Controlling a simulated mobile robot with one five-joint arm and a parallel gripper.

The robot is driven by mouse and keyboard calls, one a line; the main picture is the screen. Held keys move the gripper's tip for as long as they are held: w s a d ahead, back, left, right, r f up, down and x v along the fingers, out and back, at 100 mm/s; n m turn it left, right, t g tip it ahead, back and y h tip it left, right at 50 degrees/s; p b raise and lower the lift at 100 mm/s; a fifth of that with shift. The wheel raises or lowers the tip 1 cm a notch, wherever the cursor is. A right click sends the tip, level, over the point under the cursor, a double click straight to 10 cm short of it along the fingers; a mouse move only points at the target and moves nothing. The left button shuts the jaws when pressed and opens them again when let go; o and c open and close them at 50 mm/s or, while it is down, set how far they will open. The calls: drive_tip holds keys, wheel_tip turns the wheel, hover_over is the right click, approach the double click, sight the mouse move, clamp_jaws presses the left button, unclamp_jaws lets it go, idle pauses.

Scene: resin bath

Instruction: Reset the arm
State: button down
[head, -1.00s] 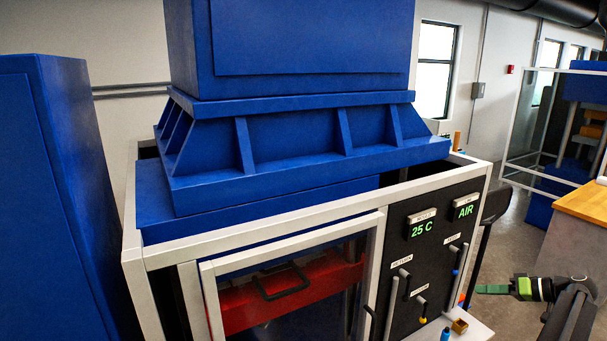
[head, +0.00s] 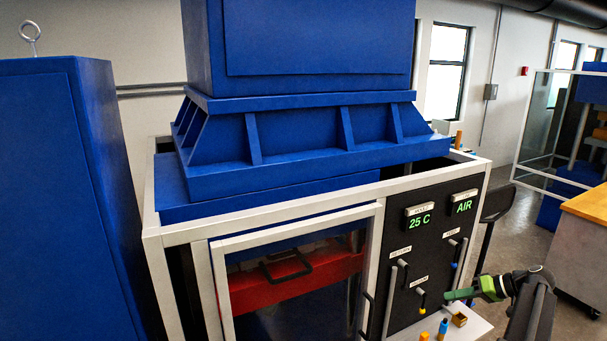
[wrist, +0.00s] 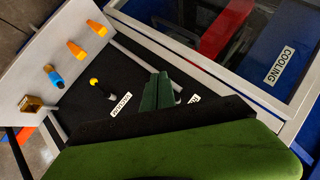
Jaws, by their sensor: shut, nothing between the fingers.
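My gripper (head: 447,296) is at the lower right of the head view, at the end of my dark arm, with its green fingers together and nothing between them. The fingers point left toward the black control panel (head: 436,231). In the wrist view the green fingers (wrist: 157,92) lie over the black panel, near a label that they partly hide. I cannot tell whether they touch the panel.
The panel has levers, including a yellow-tipped one (head: 422,300), and displays reading "25 C" (head: 419,222) and "AIR" (head: 463,207). A white shelf (wrist: 45,65) holds orange and blue pieces and a brass box (head: 459,320). A framed glass door (head: 300,280) is left of the panel.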

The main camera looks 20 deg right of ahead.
drive_tip(key=w+a+f+g, duration=0.2)
drive_tip(key=w+a, duration=0.1)
drive_tip(key=a, duration=0.6)
drive_tip(key=w+a+f+n+g, duration=0.15)
drive_tip(key=w+a, duration=0.25)
drive_tip(key=a, duration=0.4)
drive_tip(key=w+a+f+m+g, duration=0.1)
drive_tip(key=w+a+f+g, duration=0.15)
drive_tip(key=a, duration=0.65)
drive_tip(key=s+a+f+n+g+h, duration=0.1)
drive_tip(key=s+a+f+h, duration=0.15)
drive_tip(key=a, duration=1.15)
drive_tip(key=s+a+f+n+g+h, duration=0.15)
drive_tip(key=a+h, duration=0.25)
drive_tip(key=a, duration=1)
wheel_tip(320, 180, down, 10)
drive_tip(key=b, duration=1)
drive_tip(key=shift+w+d+f, duration=0.2)
drive_tip(key=shift+w+d, duration=0.1)
